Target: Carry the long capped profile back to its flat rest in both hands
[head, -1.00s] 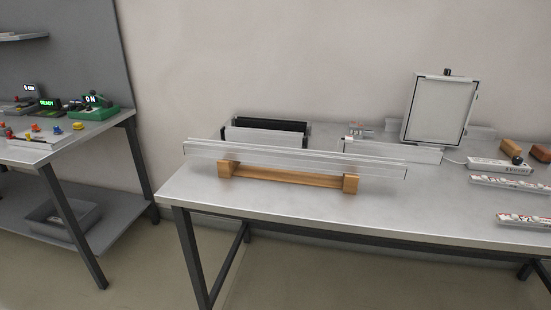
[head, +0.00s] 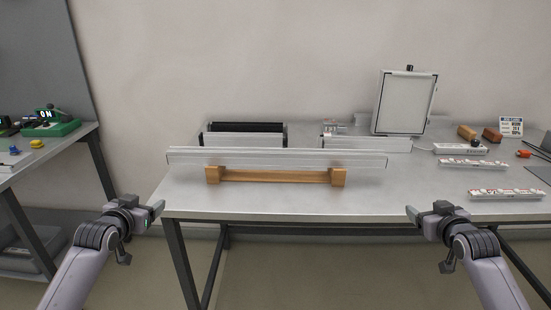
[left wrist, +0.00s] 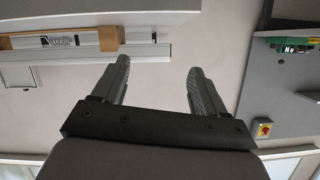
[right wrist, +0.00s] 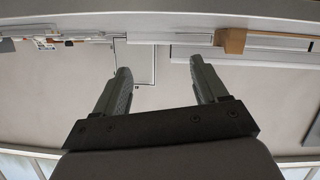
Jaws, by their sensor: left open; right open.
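The long pale profile (head: 276,158) runs left to right across the table, at the height of the tops of the two blocks of a wooden rest (head: 276,176). Both its ends overhang the blocks. Whether it bears on the blocks or stands just behind them I cannot tell. My left gripper (head: 158,209) is open and empty, off the table's front left corner. My right gripper (head: 411,213) is open and empty, by the front edge, right of the profile's right end. Profile (left wrist: 150,52) and block show beyond the open left fingers; the right wrist view shows a block (right wrist: 233,40) too.
Behind the profile are a dark-backed rack (head: 245,128) and another pale bar (head: 368,144). A framed panel (head: 404,102) stands at the back. Labelled strips (head: 506,194) lie at right. The table front is clear. A second table (head: 60,145) is at left.

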